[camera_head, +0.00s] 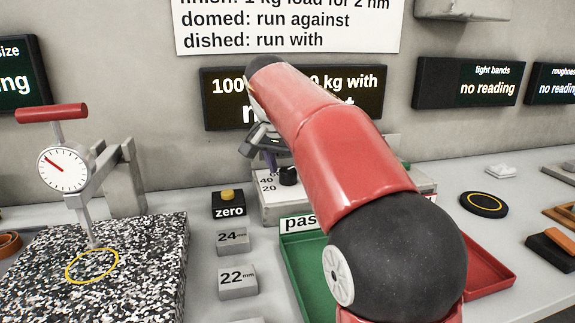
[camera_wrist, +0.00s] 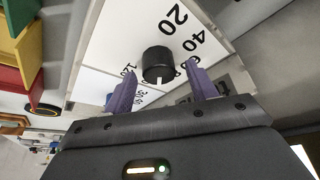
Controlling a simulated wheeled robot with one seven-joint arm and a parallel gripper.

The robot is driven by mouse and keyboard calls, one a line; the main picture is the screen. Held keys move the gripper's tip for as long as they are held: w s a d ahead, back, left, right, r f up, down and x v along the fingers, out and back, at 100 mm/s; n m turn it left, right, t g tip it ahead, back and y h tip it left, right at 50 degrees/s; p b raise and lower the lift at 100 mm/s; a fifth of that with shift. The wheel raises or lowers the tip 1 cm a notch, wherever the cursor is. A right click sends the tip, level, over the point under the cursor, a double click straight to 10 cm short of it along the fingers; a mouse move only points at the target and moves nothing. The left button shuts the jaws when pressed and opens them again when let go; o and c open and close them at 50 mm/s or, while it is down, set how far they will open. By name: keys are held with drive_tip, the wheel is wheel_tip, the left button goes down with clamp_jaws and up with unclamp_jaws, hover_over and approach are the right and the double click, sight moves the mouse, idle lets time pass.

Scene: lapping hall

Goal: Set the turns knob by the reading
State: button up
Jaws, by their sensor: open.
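The black round knob (camera_wrist: 158,63) sits on a white panel printed with 20, 40 and, partly covered, other numbers. A white mark on the knob faces my gripper's side of the wrist picture; which number it meets is unclear. The knob also shows in the head view (camera_head: 288,175) on its box (camera_head: 270,207). My gripper (camera_wrist: 161,82) is open, its purple fingertips on either side of the knob with gaps visible. In the head view it is mostly behind my arm. The dark display (camera_head: 225,110) behind reads "100", "0 kg with"; my arm hides its middle.
Left stand a dial gauge (camera_head: 63,168) over a speckled plate (camera_head: 150,250), a yellow zero button (camera_head: 228,195) and blocks marked 24 and 22 mm. A green tray (camera_head: 296,262) and a red tray (camera_head: 490,270) lie in front of the box. Right displays (camera_head: 480,88) say "no reading".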

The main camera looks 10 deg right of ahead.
drive_tip(key=shift+c, duration=0.5)
drive_tip(key=c, duration=0.9)
drive_tip(key=shift+m+g+h, duration=0.3)
drive_tip(key=shift+m+h, duration=0.1)
drive_tip(key=shift+m, duration=1.1)
drive_tip(key=o, duration=1)
